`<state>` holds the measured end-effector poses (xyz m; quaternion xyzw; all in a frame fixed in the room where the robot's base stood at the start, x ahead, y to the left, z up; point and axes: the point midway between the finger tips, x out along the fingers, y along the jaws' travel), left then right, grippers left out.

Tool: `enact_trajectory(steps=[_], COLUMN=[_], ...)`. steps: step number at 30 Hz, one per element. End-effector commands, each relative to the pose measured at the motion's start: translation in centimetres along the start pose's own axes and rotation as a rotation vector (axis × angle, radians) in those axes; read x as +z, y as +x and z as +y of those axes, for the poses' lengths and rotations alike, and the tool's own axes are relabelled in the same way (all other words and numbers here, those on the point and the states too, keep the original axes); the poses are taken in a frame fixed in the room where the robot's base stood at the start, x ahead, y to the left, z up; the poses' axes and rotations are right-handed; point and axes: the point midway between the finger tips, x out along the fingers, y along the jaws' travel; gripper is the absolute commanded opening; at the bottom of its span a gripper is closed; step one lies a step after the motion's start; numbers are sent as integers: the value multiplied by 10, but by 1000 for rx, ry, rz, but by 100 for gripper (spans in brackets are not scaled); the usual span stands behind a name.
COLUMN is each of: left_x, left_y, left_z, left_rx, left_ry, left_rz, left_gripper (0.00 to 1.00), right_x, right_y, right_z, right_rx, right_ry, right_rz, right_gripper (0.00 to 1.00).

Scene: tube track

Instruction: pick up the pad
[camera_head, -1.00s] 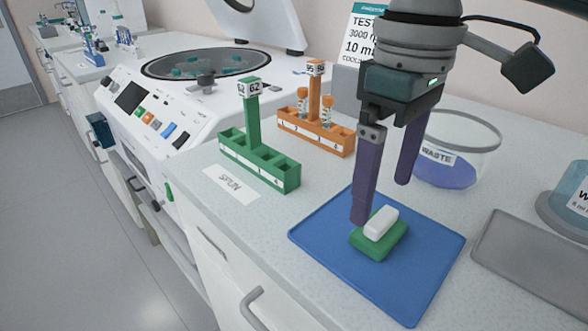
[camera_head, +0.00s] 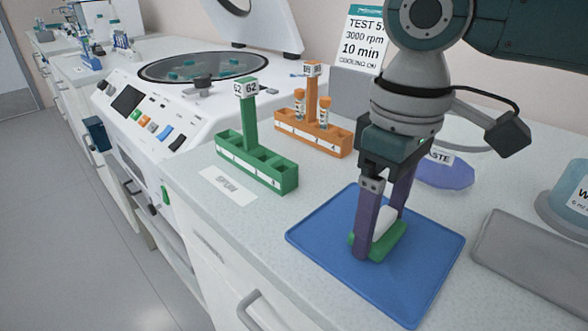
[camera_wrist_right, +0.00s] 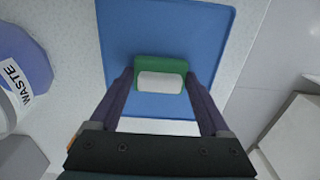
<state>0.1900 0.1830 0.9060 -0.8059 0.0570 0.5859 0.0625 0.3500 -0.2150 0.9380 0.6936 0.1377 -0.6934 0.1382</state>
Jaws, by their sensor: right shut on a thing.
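The pad is a white block (camera_head: 384,222) on a green base (camera_head: 388,243), lying on a blue mat (camera_head: 320,236). My right gripper (camera_head: 378,235) points down over the mat with its purple fingers on either side of the pad. It is shut on the pad, which still sits at the mat's surface. In the right wrist view the white block (camera_wrist_right: 160,82) and green base (camera_wrist_right: 160,64) lie between the two fingertips (camera_wrist_right: 160,84). One finger partly hides the pad in the head view. My left gripper is not in view.
A green rack (camera_head: 257,163) and an orange rack (camera_head: 315,136) with tubes stand behind the mat. A waste bowl (camera_head: 446,173) is behind the gripper. A grey tray (camera_head: 530,258) lies to the right. A centrifuge (camera_head: 150,115) stands at the left.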

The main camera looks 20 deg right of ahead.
Motion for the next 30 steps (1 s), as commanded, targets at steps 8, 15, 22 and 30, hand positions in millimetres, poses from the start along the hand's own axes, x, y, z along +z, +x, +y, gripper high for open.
enact_trajectory(steps=[8,15,22,30], left_x=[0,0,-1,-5], left_y=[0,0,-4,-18], left_z=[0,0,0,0], left_rx=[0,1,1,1], left_ry=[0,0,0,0], left_rz=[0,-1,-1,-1], left_gripper=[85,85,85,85], right_x=[0,0,-1,-2], right_y=[0,-1,-18,-84], right_z=[0,0,0,0], right_rx=[0,0,1,1], right_ry=[0,0,1,0], right_rz=[0,1,4,7], right_gripper=[29,27,27,27])
